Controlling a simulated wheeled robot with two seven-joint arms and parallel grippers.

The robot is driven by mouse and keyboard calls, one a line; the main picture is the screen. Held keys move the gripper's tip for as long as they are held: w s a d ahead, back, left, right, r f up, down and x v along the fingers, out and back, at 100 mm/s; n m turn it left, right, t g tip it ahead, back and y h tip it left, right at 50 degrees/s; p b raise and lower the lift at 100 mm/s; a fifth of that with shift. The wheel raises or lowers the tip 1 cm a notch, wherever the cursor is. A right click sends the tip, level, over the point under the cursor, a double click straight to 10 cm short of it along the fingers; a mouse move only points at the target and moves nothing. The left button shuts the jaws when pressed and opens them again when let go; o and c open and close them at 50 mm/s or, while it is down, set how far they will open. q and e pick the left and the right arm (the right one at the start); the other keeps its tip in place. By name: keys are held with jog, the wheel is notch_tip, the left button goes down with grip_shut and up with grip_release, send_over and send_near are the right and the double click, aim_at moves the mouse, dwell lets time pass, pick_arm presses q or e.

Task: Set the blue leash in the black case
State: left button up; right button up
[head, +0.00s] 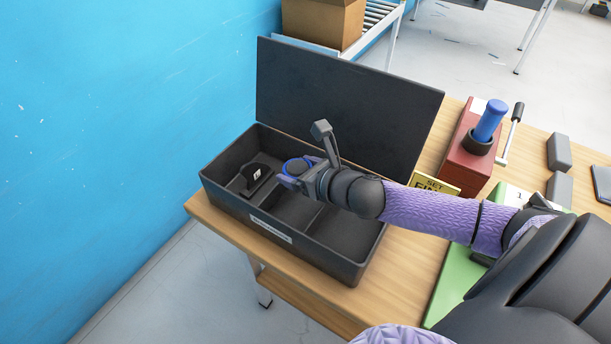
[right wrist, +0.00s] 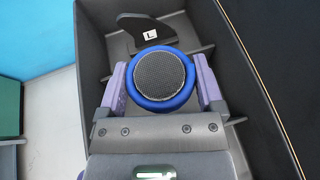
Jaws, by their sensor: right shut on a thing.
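The black case (head: 270,232) stands on the wooden table with its lid (head: 345,105) raised at the back. Dividers split its inside into compartments. The blue leash (head: 297,166) shows as a round blue ring around a grey mesh disc, also in the right wrist view (right wrist: 165,76). My right gripper (head: 293,178) is shut on the leash, its purple fingers on either side of it in the right wrist view (right wrist: 163,85). It holds the leash over or inside the case; the exact height cannot be told. My left gripper is not in view.
A black fin (head: 256,178) with an "L" label lies in the case's left compartment, beside the leash. To the right are a red box with a blue-handled pump (head: 490,120), a yellow sign (head: 434,184), a green board (head: 460,270) and grey blocks (head: 559,152). A blue wall borders the left.

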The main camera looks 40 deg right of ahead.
notch_tip(320, 180, down, 4)
jog(key=shift+f+b, duration=0.1)
jog(key=shift+b, duration=0.7)
jog(key=shift+f+b, duration=0.3)
jog(key=shift+f, duration=0.15)
jog(key=o, duration=1)
jog(key=shift+o, duration=0.2)
jog(key=shift+r, duration=0.25)
jog(key=shift+r+p, duration=0.55)
jog(key=p+v, duration=0.3)
jog(key=v, duration=0.9)
jog(key=shift+f+p, duration=0.2)
jog(key=shift+p, duration=0.1)
